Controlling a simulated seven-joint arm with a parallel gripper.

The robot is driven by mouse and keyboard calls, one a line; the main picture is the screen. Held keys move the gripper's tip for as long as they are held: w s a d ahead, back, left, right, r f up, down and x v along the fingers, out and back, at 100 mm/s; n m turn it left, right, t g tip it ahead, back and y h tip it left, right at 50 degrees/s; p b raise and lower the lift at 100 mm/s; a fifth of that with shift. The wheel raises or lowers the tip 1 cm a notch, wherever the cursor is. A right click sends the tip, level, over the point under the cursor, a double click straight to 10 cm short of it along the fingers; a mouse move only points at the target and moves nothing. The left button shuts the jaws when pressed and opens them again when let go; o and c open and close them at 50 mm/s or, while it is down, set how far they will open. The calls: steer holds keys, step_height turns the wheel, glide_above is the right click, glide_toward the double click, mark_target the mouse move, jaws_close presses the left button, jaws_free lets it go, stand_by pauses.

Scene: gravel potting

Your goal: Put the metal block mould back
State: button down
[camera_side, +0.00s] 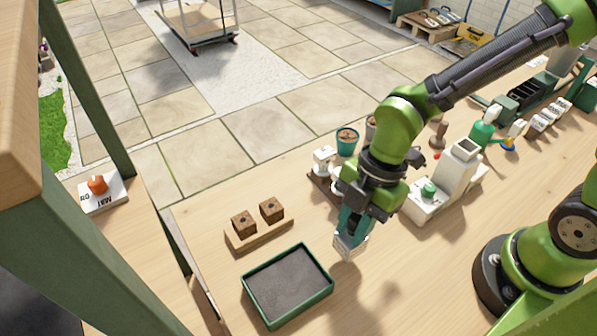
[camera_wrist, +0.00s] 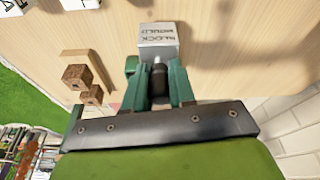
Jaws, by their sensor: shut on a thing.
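The metal block mould (camera_side: 349,247) is a small silver-grey block. The mould hangs at the fingertips, to the right of the green-rimmed soil tray (camera_side: 247,298). It seems to be above the wooden bench, but the exact gap is hard to tell.
Two brown soil blocks (camera_side: 243,223) (camera_side: 271,209) stand by a wooden strip (camera_side: 262,238) behind the tray. Pots (camera_side: 346,143), a white dispenser (camera_side: 447,180) and a green spray bottle (camera_side: 483,130) stand further back. Bare bench (camera_side: 430,285) lies right of the mould.

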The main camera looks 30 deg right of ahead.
mark_target(352, 236)
steer(key=shift+f, duration=1.65)
steer(key=shift+f, duration=0.1)
steer(key=c, duration=0.9)
jaws_free()
steer(key=shift+c, duration=0.2)
steer(key=v, duration=1.2)
steer(key=d+r+m+t, duration=0.3)
steer(key=d+m, duration=0.5)
steer(key=m, duration=0.4)
steer(key=d+r+m+t+h, duration=0.1)
steer(key=d+r+m+t, duration=0.3)
steer(key=d+m, duration=0.4)
steer(key=r+m, duration=0.1)
steer(key=m, duration=0.3)
steer(key=shift+t, duration=0.3)
